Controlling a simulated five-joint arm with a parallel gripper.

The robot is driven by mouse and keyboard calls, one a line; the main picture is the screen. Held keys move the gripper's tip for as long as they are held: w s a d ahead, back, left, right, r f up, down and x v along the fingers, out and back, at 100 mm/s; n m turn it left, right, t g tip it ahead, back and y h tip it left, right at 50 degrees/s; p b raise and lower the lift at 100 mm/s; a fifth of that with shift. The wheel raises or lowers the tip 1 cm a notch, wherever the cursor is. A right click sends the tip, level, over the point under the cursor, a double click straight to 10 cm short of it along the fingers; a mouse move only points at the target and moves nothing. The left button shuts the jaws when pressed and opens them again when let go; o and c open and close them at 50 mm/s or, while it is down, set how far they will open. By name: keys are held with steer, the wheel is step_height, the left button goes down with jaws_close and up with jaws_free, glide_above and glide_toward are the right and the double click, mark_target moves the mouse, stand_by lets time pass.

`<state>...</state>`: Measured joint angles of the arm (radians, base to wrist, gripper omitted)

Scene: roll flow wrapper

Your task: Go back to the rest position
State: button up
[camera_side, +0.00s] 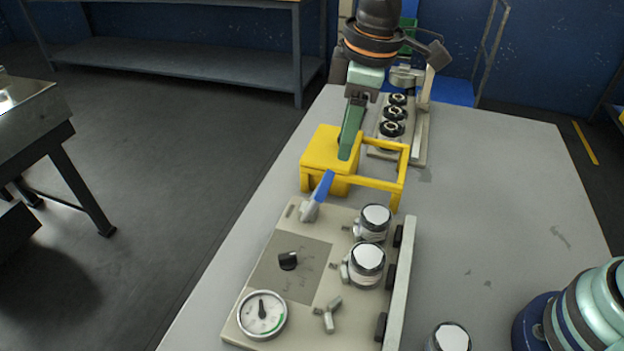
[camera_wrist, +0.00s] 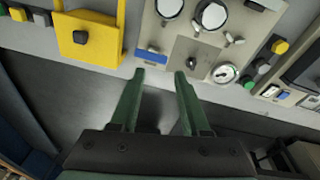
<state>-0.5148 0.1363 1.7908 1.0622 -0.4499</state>
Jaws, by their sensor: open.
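My gripper (camera_side: 347,155) hangs over the grey table from the dark arm, its green fingers pointing down. In the side view its fingers overlap the yellow guard box (camera_side: 318,150); whether they touch it cannot be told there. In the wrist view the gripper (camera_wrist: 160,75) is open, with nothing between its fingers. The tips appear near the lower edge of the beige control panel (camera_wrist: 200,50), beside the blue-handled lever (camera_wrist: 151,57). The yellow box (camera_wrist: 88,53) is to the left, apart from the fingers in that picture.
The control panel (camera_side: 275,268) carries a gauge (camera_side: 262,314), a black knob (camera_side: 288,261) and white-capped cylinders (camera_side: 367,262). A yellow frame (camera_side: 378,184) rises beside the box. The right part of the table (camera_side: 490,200) is largely clear.

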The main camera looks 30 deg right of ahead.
steer(key=s+d+r+m+t, duration=0.1)
steer(key=s+d+m, duration=0.3)
steer(key=d, duration=0.6)
steer(key=s+d+r+m+t, duration=0.1)
steer(key=s+d+m+t, duration=0.2)
steer(key=d+m, duration=0.4)
steer(key=s+d, duration=0.1)
steer(key=d, duration=0.3)
steer(key=shift+s+r+h, duration=0.15)
steer(key=shift+r+h, duration=0.25)
